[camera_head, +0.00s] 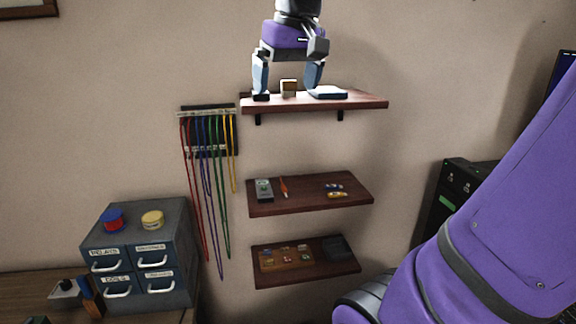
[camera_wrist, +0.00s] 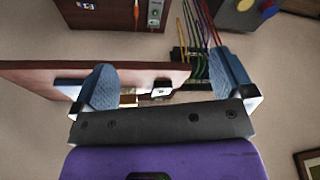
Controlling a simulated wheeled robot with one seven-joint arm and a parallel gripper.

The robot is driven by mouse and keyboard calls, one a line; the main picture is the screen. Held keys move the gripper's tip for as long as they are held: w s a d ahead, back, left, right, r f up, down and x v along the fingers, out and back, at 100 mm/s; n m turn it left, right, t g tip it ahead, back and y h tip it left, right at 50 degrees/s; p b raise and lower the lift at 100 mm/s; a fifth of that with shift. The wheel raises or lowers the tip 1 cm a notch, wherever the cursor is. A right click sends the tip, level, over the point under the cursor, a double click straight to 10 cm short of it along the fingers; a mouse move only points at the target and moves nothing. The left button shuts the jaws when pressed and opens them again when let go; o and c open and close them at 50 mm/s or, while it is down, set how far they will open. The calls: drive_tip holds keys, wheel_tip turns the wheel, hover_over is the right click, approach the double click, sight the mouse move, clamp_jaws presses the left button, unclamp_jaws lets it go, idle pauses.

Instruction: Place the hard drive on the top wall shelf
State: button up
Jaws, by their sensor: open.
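The top wall shelf (camera_head: 370,101) is a brown board on black brackets; it also shows in the wrist view (camera_wrist: 40,75). A flat slab with a pale top and dark edge (camera_head: 328,92), which looks like the hard drive, lies flat on its right half. My gripper (camera_head: 287,80) is open above this shelf, fingers pointing down and apart. Its right finger is close to the slab's left end; whether they touch I cannot tell. Nothing is held between the fingers. In the wrist view my gripper (camera_wrist: 166,82) is also open, and I cannot make out the slab.
A small tan box (camera_head: 288,88) stands between the fingers in the picture, and a small black item (camera_head: 261,97) lies below the left finger. The middle shelf (camera_head: 310,200) and bottom shelf (camera_head: 305,276) hold small items. Colored cables (camera_head: 207,180) hang at left.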

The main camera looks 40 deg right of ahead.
drive_tip(key=s+a+f+n+t, duration=0.2)
drive_tip(key=s+a+f, duration=0.7)
drive_tip(key=s+f, duration=0.1)
drive_tip(key=shift+f+n+y, duration=0.3)
drive_tip(key=shift+f, duration=0.35)
